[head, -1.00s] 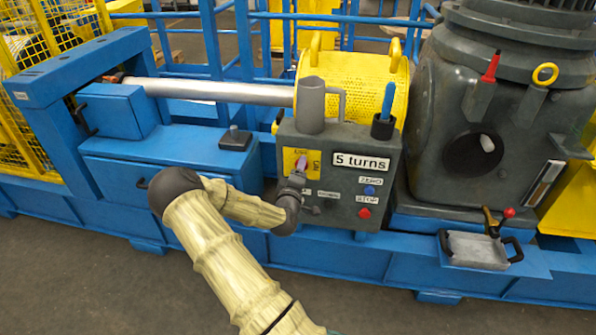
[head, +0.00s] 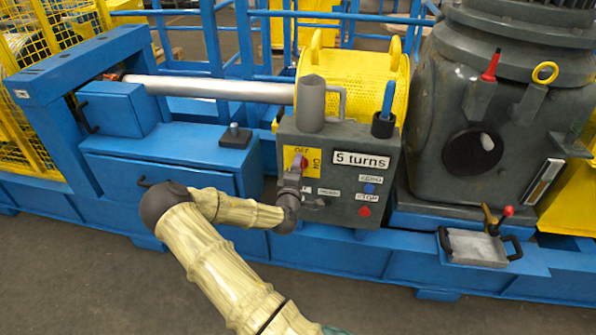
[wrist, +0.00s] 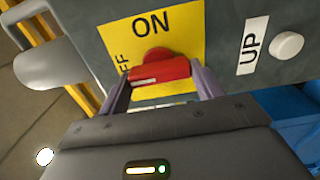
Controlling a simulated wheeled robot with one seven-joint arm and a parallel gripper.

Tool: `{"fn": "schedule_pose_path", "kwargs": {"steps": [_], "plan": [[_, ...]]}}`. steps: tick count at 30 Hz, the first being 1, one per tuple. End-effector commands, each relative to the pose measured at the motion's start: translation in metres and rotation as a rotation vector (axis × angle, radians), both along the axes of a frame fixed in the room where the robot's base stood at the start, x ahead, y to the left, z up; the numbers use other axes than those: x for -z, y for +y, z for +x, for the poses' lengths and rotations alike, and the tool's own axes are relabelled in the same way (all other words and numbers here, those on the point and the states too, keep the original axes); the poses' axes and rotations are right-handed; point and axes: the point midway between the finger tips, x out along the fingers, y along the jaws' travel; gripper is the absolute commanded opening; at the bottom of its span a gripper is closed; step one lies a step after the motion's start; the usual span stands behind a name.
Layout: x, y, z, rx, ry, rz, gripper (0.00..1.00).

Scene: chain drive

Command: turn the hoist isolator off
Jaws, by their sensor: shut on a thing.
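The hoist isolator is a red rotary handle (wrist: 160,70) on a yellow plate (wrist: 182,25) marked ON and OFF. In the wrist view ON reads along the top and OFF is partly covered at the left. My gripper (wrist: 162,84) has a finger at each end of the red handle and is shut on it. A white line on the handle lies on its left part. In the head view the plate (head: 313,153) is on the front of the grey control box (head: 343,146), and my gripper (head: 295,172) reaches it from below, partly hiding the handle.
An UP button (wrist: 287,45) is close on the right in the wrist view. The box also bears a "5 turns" sign (head: 361,161), a blue button (head: 369,189) and a red button (head: 364,211). A grey jug (head: 310,103) and a dark cup (head: 382,127) stand on top.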

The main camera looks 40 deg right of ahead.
Motion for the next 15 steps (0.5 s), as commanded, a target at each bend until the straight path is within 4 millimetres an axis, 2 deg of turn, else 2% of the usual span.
{"fn": "schedule_pose_path", "kwargs": {"steps": [1,3,4,15], "plan": [[0.0016,0.0004,-0.0004,0.000,0.006,0.000,0.71],[0.0014,0.0004,-0.0003,0.000,0.004,0.000,0.85],[0.0013,0.0004,-0.0003,0.000,0.004,0.000,0.87],[0.0006,0.0036,-0.0028,-0.001,0.002,0.001,0.87]]}}
